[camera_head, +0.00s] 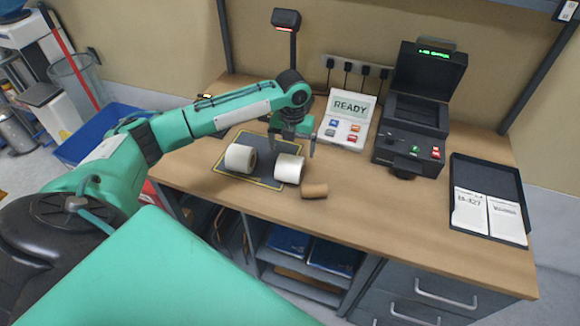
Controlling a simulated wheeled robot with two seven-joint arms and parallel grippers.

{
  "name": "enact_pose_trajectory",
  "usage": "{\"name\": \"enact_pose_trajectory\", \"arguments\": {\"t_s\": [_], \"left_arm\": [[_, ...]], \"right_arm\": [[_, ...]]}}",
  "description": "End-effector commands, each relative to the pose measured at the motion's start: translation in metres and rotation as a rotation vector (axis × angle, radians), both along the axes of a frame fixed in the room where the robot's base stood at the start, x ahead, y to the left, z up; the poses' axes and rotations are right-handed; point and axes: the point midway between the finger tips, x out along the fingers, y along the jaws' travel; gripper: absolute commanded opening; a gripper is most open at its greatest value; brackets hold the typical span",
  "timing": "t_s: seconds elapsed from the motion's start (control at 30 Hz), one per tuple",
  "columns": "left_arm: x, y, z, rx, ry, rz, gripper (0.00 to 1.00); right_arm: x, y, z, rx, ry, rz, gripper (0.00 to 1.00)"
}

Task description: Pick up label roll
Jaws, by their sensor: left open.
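Two white label rolls lie on their sides on the wooden bench. The left label roll (240,158) rests on a dark mat (262,182) with a yellow border. The right label roll (289,169) lies at the mat's right edge. A small brown cardboard core (314,191) lies just right of and in front of the right roll. My left gripper (292,146) is open and points down just behind and above the right roll, with nothing between its fingers. I cannot tell whether it touches the roll. My right gripper is not in view.
A READY panel (347,119) with coloured buttons stands behind the rolls. A black label printer (414,115) is right of it. A black tray (489,180) holds two white cards. A scanner post (292,55) rises behind my left gripper. The bench front centre is clear.

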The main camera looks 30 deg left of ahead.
Motion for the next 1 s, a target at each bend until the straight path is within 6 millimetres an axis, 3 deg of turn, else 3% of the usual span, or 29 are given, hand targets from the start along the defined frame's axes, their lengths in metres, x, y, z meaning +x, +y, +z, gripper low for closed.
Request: {"name": "enact_pose_trajectory", "arguments": {"t_s": [0.2, 0.47, 0.7, 1.0], "left_arm": [[0.000, 0.000, -0.033, -0.001, 0.001, 0.002, 0.95], [-0.003, 0.001, -0.050, 0.001, 0.001, 0.002, 0.95], [-0.007, 0.002, -0.084, 0.000, 0.001, 0.002, 0.95], [-0.007, 0.003, -0.094, 0.001, -0.002, 0.001, 0.95]], "right_arm": [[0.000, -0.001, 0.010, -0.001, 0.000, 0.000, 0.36], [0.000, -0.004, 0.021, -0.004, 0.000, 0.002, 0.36], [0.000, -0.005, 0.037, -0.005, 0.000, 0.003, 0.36], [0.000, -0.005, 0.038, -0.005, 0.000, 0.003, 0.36]]}}
